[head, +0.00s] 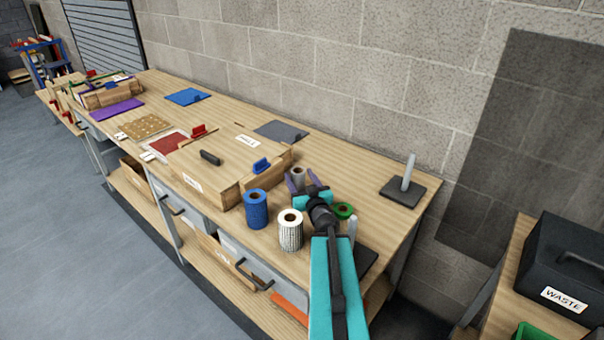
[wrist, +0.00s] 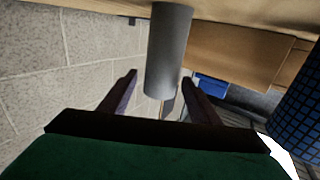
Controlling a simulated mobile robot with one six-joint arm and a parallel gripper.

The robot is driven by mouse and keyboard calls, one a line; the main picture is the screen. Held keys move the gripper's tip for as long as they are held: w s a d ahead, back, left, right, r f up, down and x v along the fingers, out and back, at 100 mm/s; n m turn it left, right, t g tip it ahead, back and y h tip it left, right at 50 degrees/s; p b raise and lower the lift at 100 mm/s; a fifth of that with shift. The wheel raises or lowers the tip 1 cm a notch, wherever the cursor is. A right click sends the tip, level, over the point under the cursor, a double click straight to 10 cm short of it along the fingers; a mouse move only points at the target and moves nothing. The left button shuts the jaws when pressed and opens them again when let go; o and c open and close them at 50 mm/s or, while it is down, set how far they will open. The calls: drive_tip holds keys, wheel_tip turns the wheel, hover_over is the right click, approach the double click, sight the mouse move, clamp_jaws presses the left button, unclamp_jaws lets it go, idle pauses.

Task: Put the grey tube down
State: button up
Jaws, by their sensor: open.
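The grey tube (head: 298,174) stands upright on the workbench at the right end of the wooden box, with a hole in its top. In the wrist view, where the bench is at the top, the tube (wrist: 168,50) lies between the fingertips. My gripper (head: 304,183) has its dark purple fingers spread to either side of the tube. The fingers also show in the wrist view (wrist: 158,80), with gaps between them and the tube. The tube's foot is partly hidden by the gripper in the head view.
A blue roll (head: 256,210), a white patterned roll (head: 291,232) and a green roll (head: 343,210) stand close by. A wooden box (head: 225,182) is to the left. A post on a black base (head: 402,194) stands right.

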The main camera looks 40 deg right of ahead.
drive_tip(key=shift+s+a+r+p, duration=0.2)
drive_tip(key=shift+s+r+p, duration=0.1)
drive_tip(key=shift+s+p, duration=0.25)
drive_tip(key=shift+s+a+f+p, duration=0.1)
drive_tip(key=shift+s+a+p, duration=0.15)
drive_tip(key=shift+p, duration=0.3)
drive_tip(key=shift+a, duration=0.1)
idle(0.4)
